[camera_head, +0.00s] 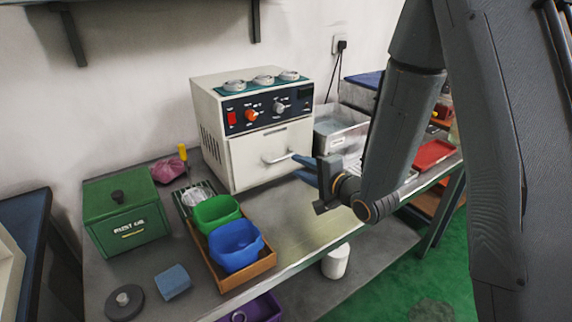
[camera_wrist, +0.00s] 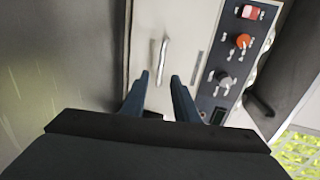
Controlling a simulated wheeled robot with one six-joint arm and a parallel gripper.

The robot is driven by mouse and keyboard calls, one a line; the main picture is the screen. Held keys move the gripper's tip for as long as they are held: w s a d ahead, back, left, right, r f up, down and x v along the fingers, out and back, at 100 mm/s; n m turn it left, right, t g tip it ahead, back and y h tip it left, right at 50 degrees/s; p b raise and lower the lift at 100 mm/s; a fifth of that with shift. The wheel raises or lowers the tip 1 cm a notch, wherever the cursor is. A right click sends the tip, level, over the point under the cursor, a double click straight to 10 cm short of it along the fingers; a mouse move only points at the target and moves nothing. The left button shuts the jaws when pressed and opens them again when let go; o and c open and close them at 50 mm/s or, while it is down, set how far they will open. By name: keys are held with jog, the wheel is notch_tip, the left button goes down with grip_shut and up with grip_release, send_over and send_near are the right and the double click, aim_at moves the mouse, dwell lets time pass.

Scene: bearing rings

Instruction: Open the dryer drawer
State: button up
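The dryer is a cream box (camera_head: 213,130) on the bench, with a dark control panel (camera_head: 262,108) above its drawer (camera_head: 250,152). The drawer looks closed, its front about flush with the box. A pale bar handle (camera_head: 281,158) is on the drawer front; it also shows upright in the wrist view (camera_wrist: 163,62). My gripper (camera_head: 303,170) is at the right front of the dryer with blue fingers pointing at the handle. In the wrist view my gripper (camera_wrist: 160,82) is open, its two fingers apart and nothing between them. The handle lies just beyond the fingertips.
A wooden tray (camera_head: 232,283) holds a green bin (camera_head: 214,212) and a blue bin (camera_head: 236,246) left of the clear bench front. A green lidded box (camera_head: 127,215) stands further left. A metal tub (camera_head: 340,132) stands right of the dryer.

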jog(key=p+x, duration=0.1)
jog(key=x, duration=0.6)
jog(key=shift+w+a, duration=0.2)
jog(key=shift+a, duration=0.1)
grip_shut()
